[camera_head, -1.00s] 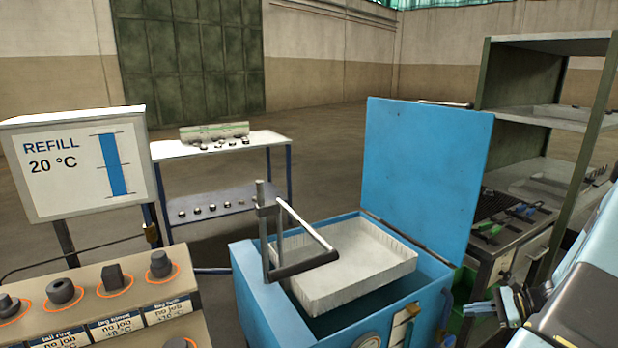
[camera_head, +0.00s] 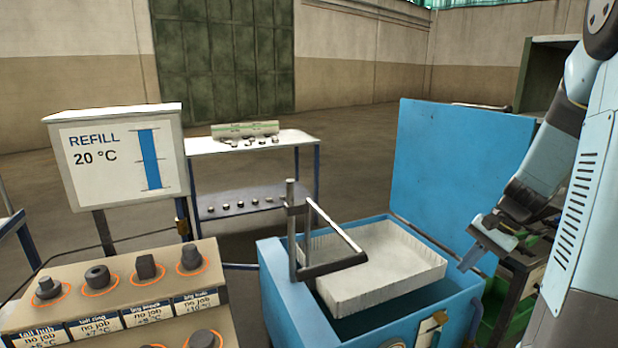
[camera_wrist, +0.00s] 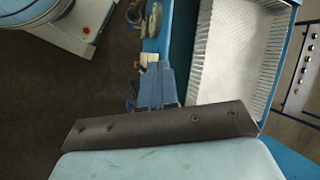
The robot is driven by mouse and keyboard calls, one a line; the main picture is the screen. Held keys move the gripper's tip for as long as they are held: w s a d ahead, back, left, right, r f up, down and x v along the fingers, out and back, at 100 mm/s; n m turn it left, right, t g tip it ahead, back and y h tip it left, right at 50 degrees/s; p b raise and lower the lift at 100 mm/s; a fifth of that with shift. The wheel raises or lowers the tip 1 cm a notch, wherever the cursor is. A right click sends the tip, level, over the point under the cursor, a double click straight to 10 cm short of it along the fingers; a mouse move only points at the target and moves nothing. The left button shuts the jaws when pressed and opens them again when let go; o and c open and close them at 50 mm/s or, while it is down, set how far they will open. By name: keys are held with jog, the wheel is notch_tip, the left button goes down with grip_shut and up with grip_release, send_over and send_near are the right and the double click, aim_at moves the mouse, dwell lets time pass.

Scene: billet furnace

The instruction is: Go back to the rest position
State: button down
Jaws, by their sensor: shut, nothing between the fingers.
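My gripper (camera_head: 466,265) hangs at the right in the head view, pointing down and left, beside the blue tank's right side and in front of its raised lid. Its fingers are together and nothing shows between them. In the wrist view the closed fingers (camera_wrist: 160,72) show in the middle, left of the white tray. My arm comes in from the upper right, with the elbow high.
A blue tank (camera_head: 275,300) holds a white tray (camera_head: 350,302), with its blue lid (camera_head: 450,170) open. A sign (camera_head: 115,155) reads REFILL 20 °C. A labelled panel (camera_head: 110,340) carries several dark parts. A table (camera_head: 200,147) stands behind; open floor lies beyond.

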jog(key=s+a+r+n+t+h, duration=0.5)
jog(key=s+a+r+n, duration=0.4)
jog(key=s+a+r, duration=0.4)
notch_tip(320, 180, up, 3)
jog(key=s, duration=0.2)
jog(key=shift+s+r+h, duration=0.15)
jog(key=shift+s+h, duration=0.15)
jog(key=shift+h, duration=0.1)
